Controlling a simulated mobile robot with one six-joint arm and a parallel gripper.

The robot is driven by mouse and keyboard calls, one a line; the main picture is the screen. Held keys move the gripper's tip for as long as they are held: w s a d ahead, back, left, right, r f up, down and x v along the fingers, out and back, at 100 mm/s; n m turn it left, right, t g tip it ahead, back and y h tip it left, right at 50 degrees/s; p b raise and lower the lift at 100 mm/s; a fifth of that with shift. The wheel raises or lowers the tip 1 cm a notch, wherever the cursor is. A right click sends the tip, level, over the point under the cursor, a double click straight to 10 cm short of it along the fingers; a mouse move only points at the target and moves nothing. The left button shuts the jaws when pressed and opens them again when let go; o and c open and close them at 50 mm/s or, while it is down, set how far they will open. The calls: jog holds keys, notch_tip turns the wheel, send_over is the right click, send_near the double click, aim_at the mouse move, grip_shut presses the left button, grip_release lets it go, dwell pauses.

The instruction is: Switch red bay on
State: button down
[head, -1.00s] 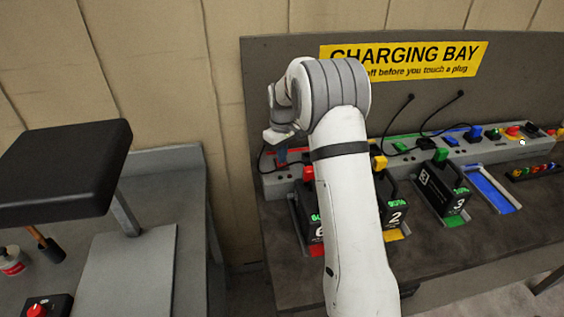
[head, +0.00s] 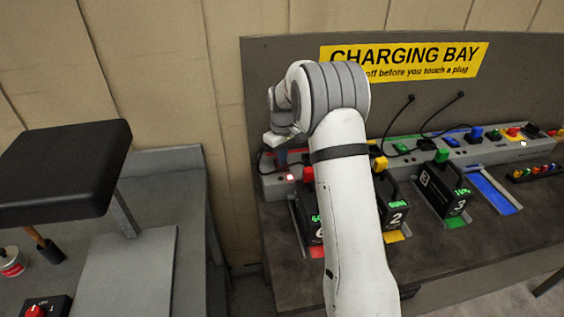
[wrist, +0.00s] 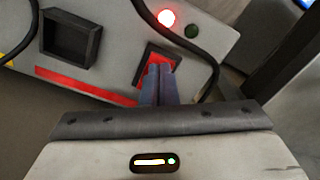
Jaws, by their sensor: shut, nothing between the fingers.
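The red bay is the left end of the charging rail (head: 270,183), marked by a red stripe (wrist: 75,84) in the wrist view. My gripper (wrist: 158,68) is shut and empty. Its fingertips are over a red switch in a dark frame (wrist: 148,60), and look to be touching it. They hide most of the switch, so its tilt cannot be told. Beside it a red lamp (wrist: 166,18) is lit and a green lamp (wrist: 191,31) is dark. In the head view, my gripper (head: 281,160) is at the rail's left end, above the lit lamp (head: 290,177).
A black cable (wrist: 190,50) curves close to the right of the switch. An empty square socket (wrist: 72,36) lies left. Batteries, including number 2 (head: 392,208) and number 3 (head: 446,188), stand in front of the rail. My arm partly hides the leftmost battery (head: 307,215).

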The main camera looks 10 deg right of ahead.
jog(key=shift+r+p, duration=1.85)
jog(key=shift+r, duration=1.5)
jog(key=s+r+m+t, duration=0.1)
jog(key=s+r+m, duration=0.1)
jog(key=s+r, duration=0.55)
jog(key=s+r+m+t, duration=0.1)
jog(key=s+r, duration=0.4)
jog(key=s, duration=0.6)
jog(key=s+m+t, duration=0.1)
jog(key=s+m, duration=0.2)
jog(key=s, duration=1.6)
jog(key=shift+f+b, duration=0.4)
jog(key=shift+b, duration=0.05)
